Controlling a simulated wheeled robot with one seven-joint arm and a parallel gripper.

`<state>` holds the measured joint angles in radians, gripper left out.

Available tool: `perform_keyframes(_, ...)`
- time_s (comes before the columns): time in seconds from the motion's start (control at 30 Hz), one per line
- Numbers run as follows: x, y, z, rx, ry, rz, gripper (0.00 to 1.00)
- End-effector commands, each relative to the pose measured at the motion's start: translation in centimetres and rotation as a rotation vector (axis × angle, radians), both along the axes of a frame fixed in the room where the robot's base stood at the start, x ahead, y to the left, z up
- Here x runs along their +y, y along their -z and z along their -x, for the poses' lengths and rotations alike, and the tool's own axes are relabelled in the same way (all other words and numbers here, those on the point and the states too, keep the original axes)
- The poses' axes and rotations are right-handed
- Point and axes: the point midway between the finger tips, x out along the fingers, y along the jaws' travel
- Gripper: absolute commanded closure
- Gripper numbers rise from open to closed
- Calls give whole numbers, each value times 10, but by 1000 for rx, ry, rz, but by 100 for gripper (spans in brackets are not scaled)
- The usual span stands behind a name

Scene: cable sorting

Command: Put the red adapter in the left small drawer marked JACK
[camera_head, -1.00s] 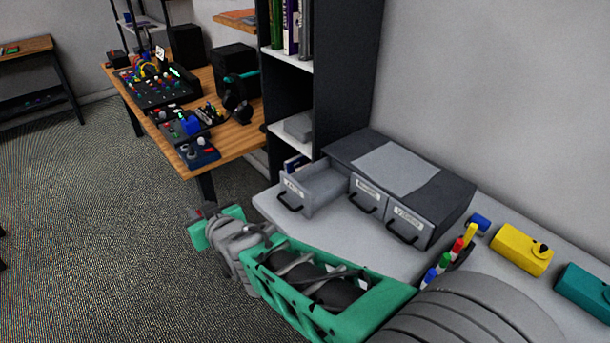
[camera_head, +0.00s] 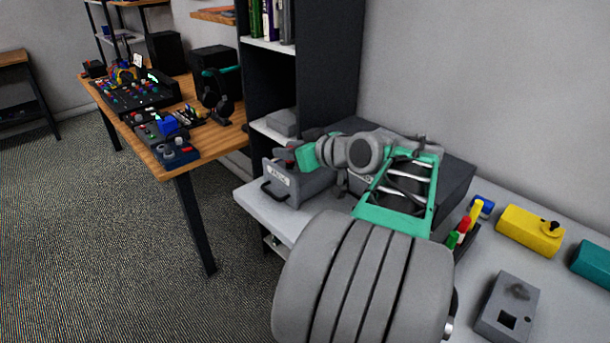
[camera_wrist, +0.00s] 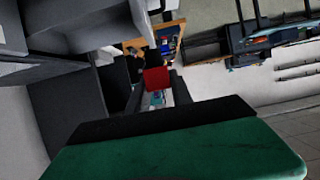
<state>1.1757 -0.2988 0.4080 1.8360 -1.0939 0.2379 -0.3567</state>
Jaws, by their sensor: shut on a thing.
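The red adapter (camera_wrist: 156,78) sits between the dark fingers of my gripper (camera_wrist: 158,92) in the wrist view. In the head view, my gripper (camera_head: 288,157) is shut on it over the left small drawer (camera_head: 293,188), and only a bit of red shows. This drawer is pulled out, with a label and a dark handle on its front. The label is too small to read surely. My arm hides much of the grey drawer cabinet (camera_head: 455,178) and its other drawers. I cannot tell how far above the drawer floor the adapter is.
A bookshelf (camera_head: 345,60) stands just behind the drawer. On the white table (camera_head: 470,265) are a yellow box (camera_head: 530,231), a teal box (camera_head: 592,262), a grey device (camera_head: 507,305) and several coloured markers at right. A wooden desk (camera_head: 215,140) with electronics stands at left.

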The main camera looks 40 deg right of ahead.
Motion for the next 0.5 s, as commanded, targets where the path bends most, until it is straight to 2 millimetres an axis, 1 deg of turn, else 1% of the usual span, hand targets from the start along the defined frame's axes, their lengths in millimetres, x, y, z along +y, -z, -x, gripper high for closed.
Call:
perform_keyframes(0.03, -12, 8, -8, 3, 0, -6, 100)
perform_keyframes(0.2, -53, 29, -34, 3, 0, -6, 100)
perform_keyframes(0.33, -72, 61, -46, 2, 0, -6, 100)
perform_keyframes(0.4, -80, 71, -51, 0, 2, -3, 100)
perform_keyframes(0.5, -87, 79, -55, 0, 2, -1, 100)
